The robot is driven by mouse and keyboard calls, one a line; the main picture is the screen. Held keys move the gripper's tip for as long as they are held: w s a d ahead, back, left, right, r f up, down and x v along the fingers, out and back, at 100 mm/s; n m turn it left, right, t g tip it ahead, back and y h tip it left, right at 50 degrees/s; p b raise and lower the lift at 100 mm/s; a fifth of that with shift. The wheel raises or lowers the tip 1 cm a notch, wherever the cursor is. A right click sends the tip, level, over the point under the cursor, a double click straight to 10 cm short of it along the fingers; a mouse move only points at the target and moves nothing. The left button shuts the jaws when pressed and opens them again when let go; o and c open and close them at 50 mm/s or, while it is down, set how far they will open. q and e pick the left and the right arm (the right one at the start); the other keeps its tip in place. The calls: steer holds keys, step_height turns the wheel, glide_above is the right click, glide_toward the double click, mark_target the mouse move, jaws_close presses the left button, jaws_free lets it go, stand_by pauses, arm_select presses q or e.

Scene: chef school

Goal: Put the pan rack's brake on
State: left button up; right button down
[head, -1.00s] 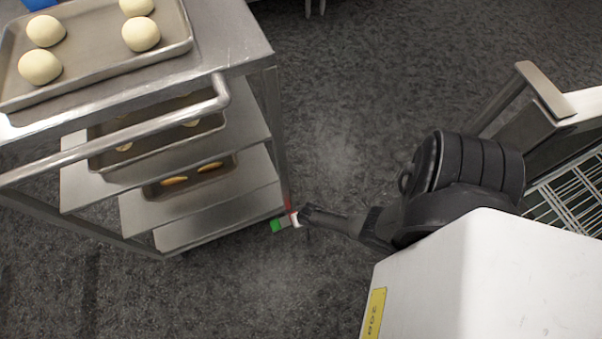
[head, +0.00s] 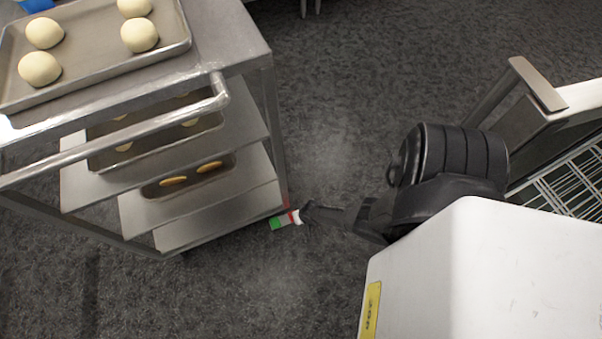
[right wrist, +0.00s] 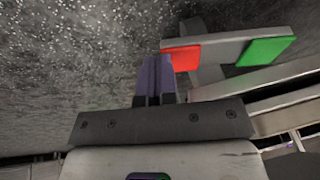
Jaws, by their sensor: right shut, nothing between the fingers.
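The steel pan rack (head: 262,58) stands at the left of the head view. Its brake pedal (head: 284,221) sticks out low at the rack's near right corner, with a green end (head: 276,224) and a red part (head: 295,217). In the right wrist view the pedal bar (right wrist: 222,46) carries a red pad (right wrist: 181,60) and a green pad (right wrist: 258,50). My right gripper (head: 309,212) is shut and empty. Its fingertips (right wrist: 156,62) are right beside the red pad; I cannot tell whether they touch. My left gripper is not in view.
Trays of dough balls (head: 95,62) and baked pieces sit on the rack's top and shelves. A push handle (head: 130,130) runs along its front. An appliance with a wire rack (head: 570,195) stands at the right. The dark floor between is clear.

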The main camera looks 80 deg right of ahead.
steer(key=s+d+p+v, duration=0.1)
steer(key=p+v, duration=1)
steer(key=v, duration=0.2)
steer(key=shift+d, duration=0.45)
steer(key=shift+s, duration=0.1)
